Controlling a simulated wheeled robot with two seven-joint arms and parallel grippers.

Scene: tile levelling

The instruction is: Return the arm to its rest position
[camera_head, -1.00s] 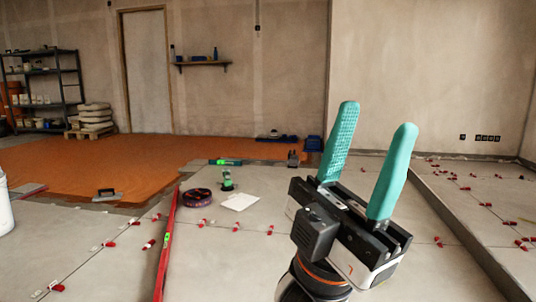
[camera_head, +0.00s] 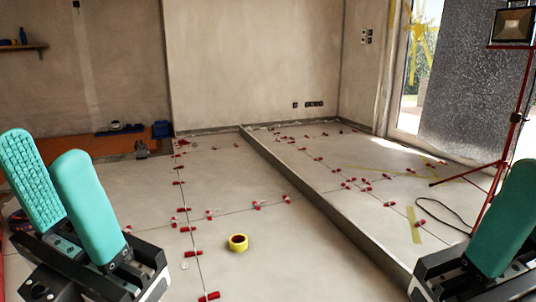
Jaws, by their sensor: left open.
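My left gripper (camera_head: 44,150) is at the lower left of the head view. Its two teal fingers point up and stand apart, with nothing between them. My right gripper (camera_head: 503,220) is at the right edge, partly cut off by the frame. Only one teal finger of it shows clearly, so its opening cannot be judged. Both grippers appear in front of the tiled floor (camera_head: 280,235), and no object is seen in either.
A raised tiled step (camera_head: 310,195) runs diagonally on the right. A red tripod work light (camera_head: 514,27) stands by the glazed door at right.

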